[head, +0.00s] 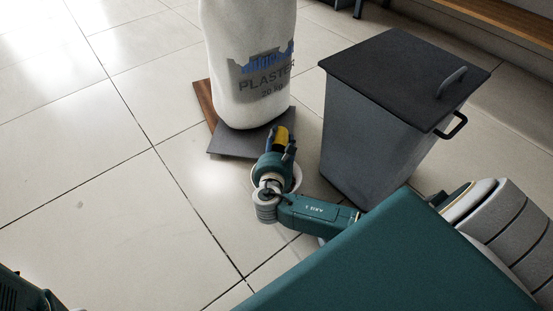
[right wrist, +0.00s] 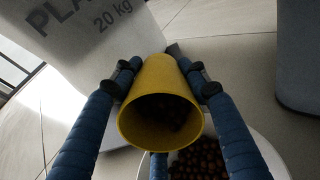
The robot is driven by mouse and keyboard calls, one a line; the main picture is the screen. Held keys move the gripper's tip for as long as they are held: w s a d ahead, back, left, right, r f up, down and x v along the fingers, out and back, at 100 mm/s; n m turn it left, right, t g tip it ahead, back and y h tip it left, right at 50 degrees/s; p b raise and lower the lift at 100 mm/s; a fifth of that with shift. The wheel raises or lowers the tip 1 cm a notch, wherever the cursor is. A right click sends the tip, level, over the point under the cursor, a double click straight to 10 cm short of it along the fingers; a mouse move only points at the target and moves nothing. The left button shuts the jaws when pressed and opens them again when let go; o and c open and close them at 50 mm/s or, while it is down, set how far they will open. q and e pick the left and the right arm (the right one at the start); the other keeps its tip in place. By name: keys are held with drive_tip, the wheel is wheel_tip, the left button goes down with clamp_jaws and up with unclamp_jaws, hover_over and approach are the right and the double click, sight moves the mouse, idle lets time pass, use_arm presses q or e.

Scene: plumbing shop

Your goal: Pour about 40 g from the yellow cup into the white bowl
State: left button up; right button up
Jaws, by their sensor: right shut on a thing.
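The yellow cup (head: 281,134) is between the fingers of my right gripper (head: 279,143), which is shut on it. In the right wrist view the yellow cup (right wrist: 160,75) lies tilted with its mouth toward the camera. Dark, round pieces show dimly inside it. The white bowl (head: 297,178) stands on the floor under my right gripper, mostly hidden by it in the head view. In the right wrist view the white bowl (right wrist: 262,146) is below and right of the cup's mouth and holds many brown round pieces. No falling pieces are visible. My left gripper is not in view.
A white plaster sack (head: 250,60) stands on a grey and brown board (head: 225,143) just behind the cup. A grey lidded bin (head: 370,140) stands close on the right. The tiled floor on the left is clear. A wooden bench (head: 500,20) is at the back right.

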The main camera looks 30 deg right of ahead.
sight(279, 136)
drive_tip(key=shift+s+a+r, duration=0.15)
drive_tip(key=shift+s+a, duration=0.05)
idle(0.3)
drive_tip(key=shift+s+a+r+t+h+b, duration=0.15)
drive_tip(key=shift+r+t+h+b, duration=0.15)
drive_tip(key=shift+r+t+h, duration=0.6)
drive_tip(key=shift+s+a+r+t+h+b, duration=0.15)
drive_tip(key=shift+r+t+h+b, duration=0.2)
drive_tip(key=shift+r, duration=0.9)
idle(1.3)
drive_tip(key=shift+s+a+r+t+h+b, duration=0.1)
drive_tip(key=shift+r+t+h+b, duration=0.2)
drive_tip(key=shift+r, duration=0.3)
drive_tip(key=shift+s+a+r+t+h+b, duration=0.15)
drive_tip(key=shift+r+t, duration=0.2)
drive_tip(key=shift+r, duration=0.25)
idle(1.4)
